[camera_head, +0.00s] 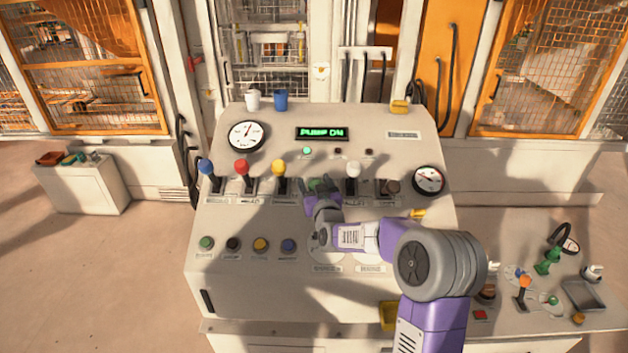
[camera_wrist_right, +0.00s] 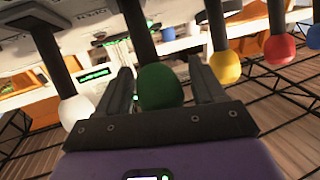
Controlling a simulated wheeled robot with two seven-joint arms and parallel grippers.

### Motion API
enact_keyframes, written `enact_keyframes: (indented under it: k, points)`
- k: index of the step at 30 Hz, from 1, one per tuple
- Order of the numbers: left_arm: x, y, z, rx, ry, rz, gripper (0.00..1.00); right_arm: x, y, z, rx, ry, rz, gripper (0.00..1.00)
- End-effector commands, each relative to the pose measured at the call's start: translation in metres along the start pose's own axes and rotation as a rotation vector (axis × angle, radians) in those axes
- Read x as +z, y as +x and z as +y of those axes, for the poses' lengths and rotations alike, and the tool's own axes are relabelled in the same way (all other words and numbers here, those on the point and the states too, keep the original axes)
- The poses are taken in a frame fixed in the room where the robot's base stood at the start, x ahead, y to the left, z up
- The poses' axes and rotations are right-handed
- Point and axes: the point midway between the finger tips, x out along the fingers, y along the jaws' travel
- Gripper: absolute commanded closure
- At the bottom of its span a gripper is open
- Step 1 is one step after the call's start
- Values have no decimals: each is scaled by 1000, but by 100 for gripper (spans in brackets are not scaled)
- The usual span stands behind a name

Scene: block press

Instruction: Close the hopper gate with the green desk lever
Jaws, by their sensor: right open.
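The green desk lever (camera_wrist_right: 160,87) shows in the right wrist view as a dark green ball knob on a black stem. My right gripper (camera_wrist_right: 163,85) is open, with one finger on each side of the green knob. I cannot tell whether the fingers touch it. In the head view my right gripper (camera_head: 319,187) reaches over the lever row, and the green knob (camera_head: 317,183) is mostly covered by it. The left gripper does not show. The hopper gate cannot be made out.
White (camera_head: 352,168) and yellow (camera_head: 278,167) levers flank the green one. A display (camera_head: 322,133) reads "PUMP ON". Two cups (camera_head: 280,99) stand on the desk's top.

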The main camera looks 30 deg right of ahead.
Motion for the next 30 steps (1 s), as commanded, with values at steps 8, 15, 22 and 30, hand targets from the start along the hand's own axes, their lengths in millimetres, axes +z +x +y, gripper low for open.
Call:
enact_keyframes:
  k: [8, 15, 22, 30]
  points:
    - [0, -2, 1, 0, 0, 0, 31, 0, 7, 0, 0, 0, 0, 31]
    - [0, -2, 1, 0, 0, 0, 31, 0, 6, 0, 0, 0, 0, 51]
    - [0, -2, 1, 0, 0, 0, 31, 0, 6, 0, 0, 0, 0, 87]
    - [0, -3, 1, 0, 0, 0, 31, -2, 6, 4, 6, 2, -8, 100]
